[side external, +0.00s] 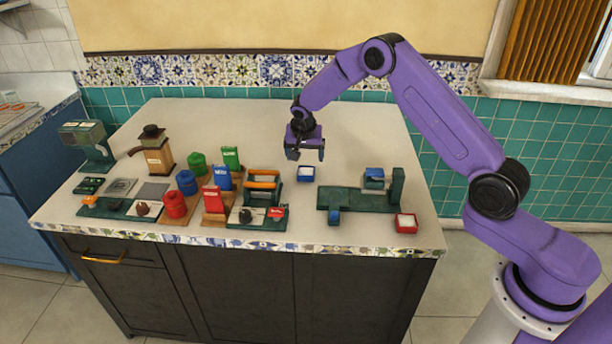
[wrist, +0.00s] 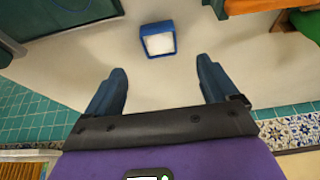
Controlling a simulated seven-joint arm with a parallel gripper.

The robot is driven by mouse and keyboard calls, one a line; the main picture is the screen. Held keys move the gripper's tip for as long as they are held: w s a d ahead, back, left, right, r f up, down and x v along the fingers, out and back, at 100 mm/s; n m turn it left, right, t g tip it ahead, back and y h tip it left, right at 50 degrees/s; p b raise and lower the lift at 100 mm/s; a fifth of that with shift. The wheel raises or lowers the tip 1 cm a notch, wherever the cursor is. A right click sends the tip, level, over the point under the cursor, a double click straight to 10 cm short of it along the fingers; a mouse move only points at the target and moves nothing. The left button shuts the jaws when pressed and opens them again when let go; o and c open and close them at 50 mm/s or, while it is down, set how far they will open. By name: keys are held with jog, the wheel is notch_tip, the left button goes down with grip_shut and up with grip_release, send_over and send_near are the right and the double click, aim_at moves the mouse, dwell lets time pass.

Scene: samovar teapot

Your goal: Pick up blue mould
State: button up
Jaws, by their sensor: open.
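The blue mould (side external: 305,179) is a small square tray, blue outside with a white inside. It sits flat on the pale worktop, right of the orange-handled green rack. In the wrist view the blue mould (wrist: 156,27) lies ahead of the fingertips, roughly centred between them. My gripper (side external: 307,154) hangs above the worktop, close to the mould in the side view and apart from it. In the wrist view my gripper (wrist: 162,72) has its two dark fingers spread wide with nothing between them.
The green rack (side external: 263,183) with orange handles stands left of the mould. A green fixture (side external: 350,199) with blue parts stands to the right. A red mould (side external: 406,229) is near the front right edge. Several canisters and boxes crowd the left. The worktop behind is clear.

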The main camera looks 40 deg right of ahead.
aim_at(306, 170)
jog(key=shift+x, duration=4.5)
jog(key=shift+c, duration=0.3)
jog(key=shift+s, duration=0.1)
jog(key=c, duration=1.1)
